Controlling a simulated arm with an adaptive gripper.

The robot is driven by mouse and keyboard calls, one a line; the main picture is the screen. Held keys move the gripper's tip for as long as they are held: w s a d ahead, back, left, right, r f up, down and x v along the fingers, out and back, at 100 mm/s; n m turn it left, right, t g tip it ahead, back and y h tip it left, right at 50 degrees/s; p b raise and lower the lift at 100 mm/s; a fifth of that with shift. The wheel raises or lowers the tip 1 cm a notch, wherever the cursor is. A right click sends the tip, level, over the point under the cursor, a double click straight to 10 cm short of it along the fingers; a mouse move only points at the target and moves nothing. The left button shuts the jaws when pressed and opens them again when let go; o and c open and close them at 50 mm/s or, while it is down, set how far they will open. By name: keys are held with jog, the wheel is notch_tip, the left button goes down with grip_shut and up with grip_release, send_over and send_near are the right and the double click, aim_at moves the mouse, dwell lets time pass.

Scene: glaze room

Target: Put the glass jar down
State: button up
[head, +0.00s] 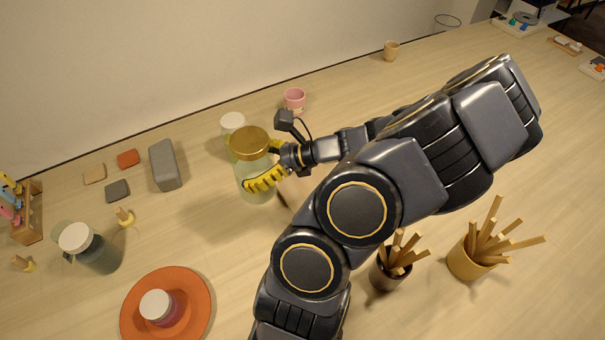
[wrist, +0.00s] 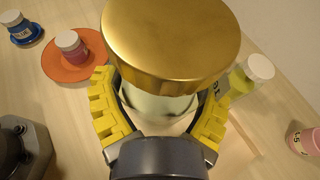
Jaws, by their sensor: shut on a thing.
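The glass jar (head: 256,178) has a gold lid and a pale greenish clear body. My gripper (head: 265,180) has yellow ridged fingers, shut around the jar's body below the lid. In the wrist view the gold lid (wrist: 170,40) fills the upper middle, with the yellow fingers (wrist: 160,115) on both sides of the glass (wrist: 155,105). The jar looks about upright. Whether its base touches the table is not clear from these frames.
A grey block (head: 164,165) lies to the left. An orange plate (head: 199,322) bears a white-lidded jar (head: 158,307). Bare table (head: 190,230) lies front-left of the held jar.

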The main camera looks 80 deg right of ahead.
jog(key=s+r+m+h, duration=0.2)
jog(key=s+h, duration=0.1)
jog(key=s, duration=0.6)
jog(key=shift+w+d+f, duration=0.55)
jog(key=shift+d+f, duration=1.6)
jog(key=shift+f, duration=0.1)
jog(key=shift+w+d+f, duration=0.55)
jog(key=shift+d+f, duration=1.55)
jog(key=shift+f, duration=0.1)
jog(key=shift+w+d+f, duration=0.55)
jog(key=shift+d+f, duration=1.6)
jog(key=shift+f, duration=0.1)
jog(key=o, duration=1)
jog(key=shift+f, duration=0.15)
